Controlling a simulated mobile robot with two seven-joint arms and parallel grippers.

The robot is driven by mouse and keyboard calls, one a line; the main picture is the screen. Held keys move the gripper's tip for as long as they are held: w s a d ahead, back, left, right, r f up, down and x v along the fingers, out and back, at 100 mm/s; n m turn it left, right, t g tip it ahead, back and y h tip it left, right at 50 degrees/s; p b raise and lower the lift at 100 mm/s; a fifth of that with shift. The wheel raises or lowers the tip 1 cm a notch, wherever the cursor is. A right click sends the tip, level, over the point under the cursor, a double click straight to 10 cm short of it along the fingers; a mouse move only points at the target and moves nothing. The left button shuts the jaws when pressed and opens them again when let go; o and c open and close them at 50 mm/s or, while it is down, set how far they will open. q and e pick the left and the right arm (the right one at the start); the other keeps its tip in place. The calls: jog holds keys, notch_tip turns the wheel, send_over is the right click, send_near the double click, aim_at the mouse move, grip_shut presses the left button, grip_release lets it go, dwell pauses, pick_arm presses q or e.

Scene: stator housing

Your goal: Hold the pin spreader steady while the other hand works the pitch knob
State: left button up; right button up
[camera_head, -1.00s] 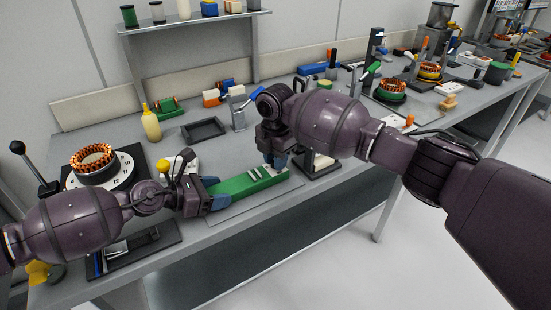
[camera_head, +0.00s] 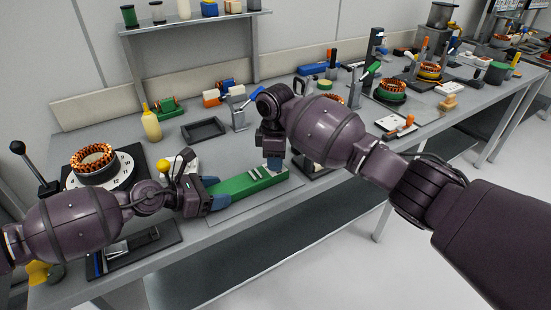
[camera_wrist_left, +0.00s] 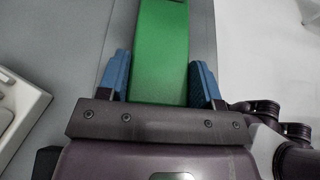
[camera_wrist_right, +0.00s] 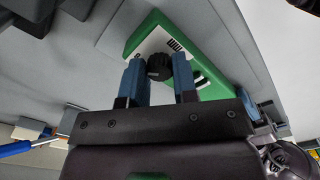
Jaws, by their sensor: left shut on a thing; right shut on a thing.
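The green pin spreader (camera_head: 232,187) lies flat on a grey mat near the front edge of the bench. My left gripper (camera_head: 213,195) is shut on the left end of its green body. In the left wrist view, the blue fingers (camera_wrist_left: 160,78) lie on both sides of the body. My right gripper (camera_head: 273,163) is over the right end of the spreader, pointing down. In the right wrist view, its blue fingers (camera_wrist_right: 160,80) are shut on the black pitch knob (camera_wrist_right: 157,66), beside a white face with dark marks. In the head view the knob is hidden.
A stator on a numbered dial (camera_head: 93,165) stands at the left. A yellow bottle (camera_head: 151,123) and an empty dark tray (camera_head: 204,130) are behind the spreader. A dark tray with tools (camera_head: 135,250) lies at front left. More stators and tools stand at the right.

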jog(key=shift+m, duration=1.6)
jog(key=o, duration=0.9)
jog(key=shift+o, duration=0.2)
notch_tip(320, 180, up, 12)
pick_arm(q)
jog(key=o, duration=1.1)
